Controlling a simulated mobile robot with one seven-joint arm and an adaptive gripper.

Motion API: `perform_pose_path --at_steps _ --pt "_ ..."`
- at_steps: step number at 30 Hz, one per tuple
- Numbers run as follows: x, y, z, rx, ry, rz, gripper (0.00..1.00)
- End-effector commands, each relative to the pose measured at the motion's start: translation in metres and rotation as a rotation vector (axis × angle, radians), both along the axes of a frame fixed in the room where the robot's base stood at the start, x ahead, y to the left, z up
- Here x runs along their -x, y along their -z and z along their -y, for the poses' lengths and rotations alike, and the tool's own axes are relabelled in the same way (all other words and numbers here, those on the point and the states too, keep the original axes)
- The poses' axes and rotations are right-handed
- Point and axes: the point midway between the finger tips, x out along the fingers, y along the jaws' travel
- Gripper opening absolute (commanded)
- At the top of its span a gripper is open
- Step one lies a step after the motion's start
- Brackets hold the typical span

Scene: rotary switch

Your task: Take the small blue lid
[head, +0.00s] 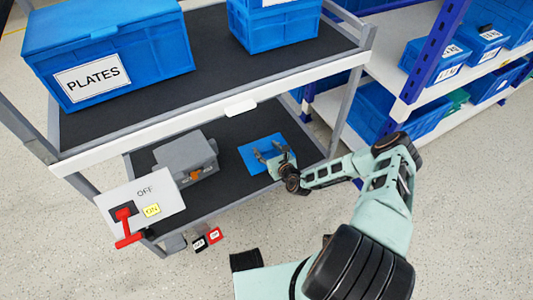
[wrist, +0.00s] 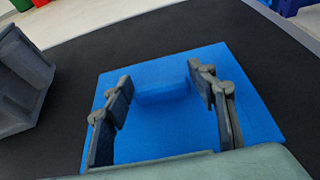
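The small blue lid (head: 260,149) lies flat on the black lower shelf of the cart, right of a grey box. In the wrist view the lid (wrist: 165,65) fills the middle, with a raised or recessed part between my fingers. My gripper (head: 267,152) is over the lid with its fingers spread apart. In the wrist view my gripper (wrist: 158,85) is open, one finger on each side of that middle part. Nothing is clamped between the fingers. I cannot tell whether the fingertips touch the lid.
The grey box (head: 186,158) with an orange latch stands left of the lid. The upper shelf (head: 200,75) overhangs behind, with a blue PLATES box (head: 110,50) on it. A rotary switch panel (head: 140,204) with a red handle is at the cart's left end. A shelving rack (head: 425,60) stands right.

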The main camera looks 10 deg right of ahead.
Motion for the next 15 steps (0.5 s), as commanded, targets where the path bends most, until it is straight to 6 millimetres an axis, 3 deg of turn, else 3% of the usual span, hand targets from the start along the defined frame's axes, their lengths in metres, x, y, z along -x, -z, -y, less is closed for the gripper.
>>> perform_pose_path --at_steps 1,8,15 --pt "0.0001 0.0000 0.0000 0.000 0.000 0.000 0.45" --pt "0.0002 0.0000 0.0002 0.000 0.000 0.000 0.19" --pt "-0.0001 -0.0009 0.0002 0.000 0.000 0.001 0.18"
